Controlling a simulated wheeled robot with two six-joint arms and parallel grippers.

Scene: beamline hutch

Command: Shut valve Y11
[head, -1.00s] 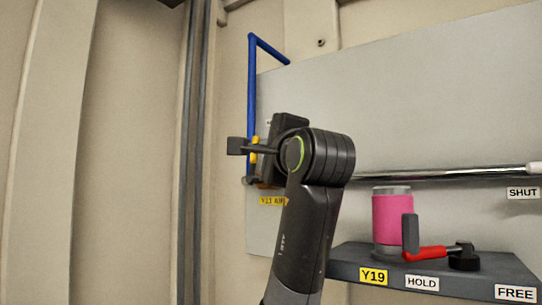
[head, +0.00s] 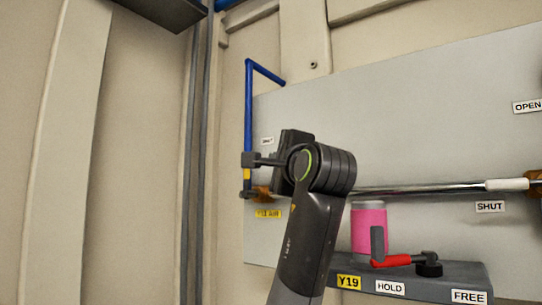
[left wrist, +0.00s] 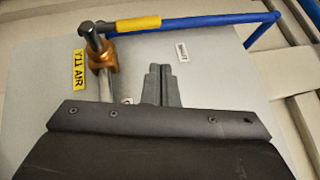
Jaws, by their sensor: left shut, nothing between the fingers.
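Valve Y11 is on the grey panel. Its brass body (left wrist: 103,55) shows in the left wrist view beside the yellow "Y11 AIR" label (left wrist: 78,69). A long blue lever (head: 248,105) with a yellow band (left wrist: 138,24) runs from the valve's dark hub. In the head view it stands upright and bends right at the top. My left gripper (head: 250,160) is shut and empty; in the head view its fingertips overlap the yellow band. In the left wrist view its fingers (left wrist: 160,85) point toward the lever with a visible gap. Contact cannot be told. My right gripper is out of view.
A small white label (head: 267,141) is on the panel near the lever. To the right are a steel bar (head: 420,189), a pink cylinder (head: 368,230) and a red handle (head: 391,261) on the Y19 shelf (head: 320,275). Grey vertical pipes (head: 197,170) stand left of the panel.

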